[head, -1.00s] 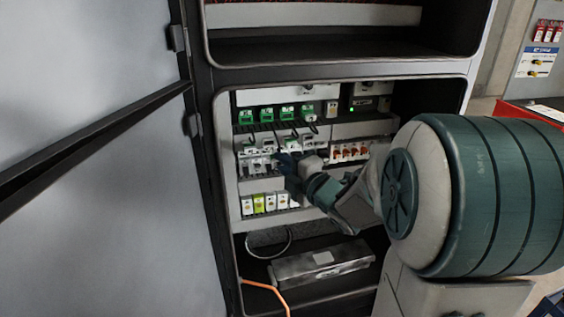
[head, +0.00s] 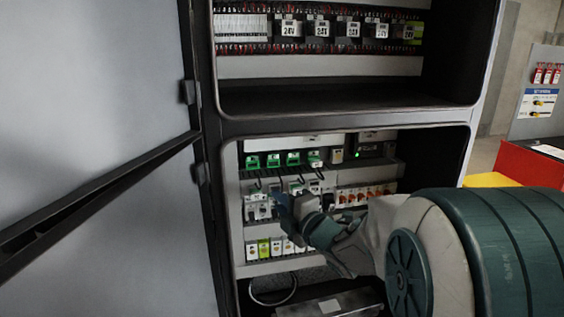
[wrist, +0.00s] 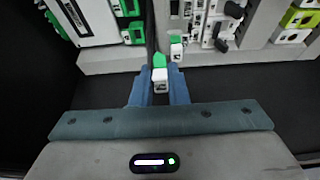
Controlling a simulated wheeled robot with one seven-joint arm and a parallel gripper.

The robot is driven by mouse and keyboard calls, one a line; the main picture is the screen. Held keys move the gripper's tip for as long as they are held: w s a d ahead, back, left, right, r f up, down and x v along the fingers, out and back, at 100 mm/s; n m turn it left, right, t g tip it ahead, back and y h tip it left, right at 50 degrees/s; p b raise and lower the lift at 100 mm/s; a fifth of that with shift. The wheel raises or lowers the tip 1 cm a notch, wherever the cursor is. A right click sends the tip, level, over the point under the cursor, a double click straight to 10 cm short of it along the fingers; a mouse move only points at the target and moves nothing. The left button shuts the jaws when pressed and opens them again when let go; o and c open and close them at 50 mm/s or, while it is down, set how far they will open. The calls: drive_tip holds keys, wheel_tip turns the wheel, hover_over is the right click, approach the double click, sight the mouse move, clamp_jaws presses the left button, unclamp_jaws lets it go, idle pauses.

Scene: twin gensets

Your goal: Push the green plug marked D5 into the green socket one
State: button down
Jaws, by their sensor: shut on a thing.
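My gripper (wrist: 160,92) has its blue fingers shut on a plug (wrist: 160,74) with a green top and a white marked face. The marking is too small to read. In the head view my gripper (head: 285,203) is in front of the lower cabinet bay, below the row of green sockets; the held plug cannot be made out there. The green sockets (head: 273,160) sit side by side on the upper rail, and I cannot read which is one. A second green and white piece (wrist: 176,48) is just beyond the held plug, a little to the right.
Below the sockets are dark cables and white modules (head: 262,210). Orange-topped modules (head: 362,195) stand to the right. The open grey door (head: 90,120) fills the left side. A shelf with 24V units (head: 335,29) is above. A red and yellow box (head: 525,165) stands at right.

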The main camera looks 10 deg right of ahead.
drive_tip(key=a+r, duration=0.1)
drive_tip(key=r, duration=0.1)
drive_tip(key=a+r, duration=0.1)
drive_tip(key=a, duration=0.1)
drive_tip(key=shift+a+r+p, duration=0.2)
drive_tip(key=shift+r+p, duration=0.15)
drive_tip(key=shift+r, duration=0.05)
drive_tip(key=shift+w, duration=0.1)
drive_tip(key=shift+w+b, duration=1.35)
drive_tip(key=shift+w, duration=1.8)
drive_tip(key=shift+w, duration=0.9)
drive_tip(key=shift+w+b, duration=0.55)
drive_tip(key=shift+b, duration=0.2)
idle(0.5)
drive_tip(key=c, duration=1.3)
unclamp_jaws()
drive_tip(key=shift+c, duration=0.2)
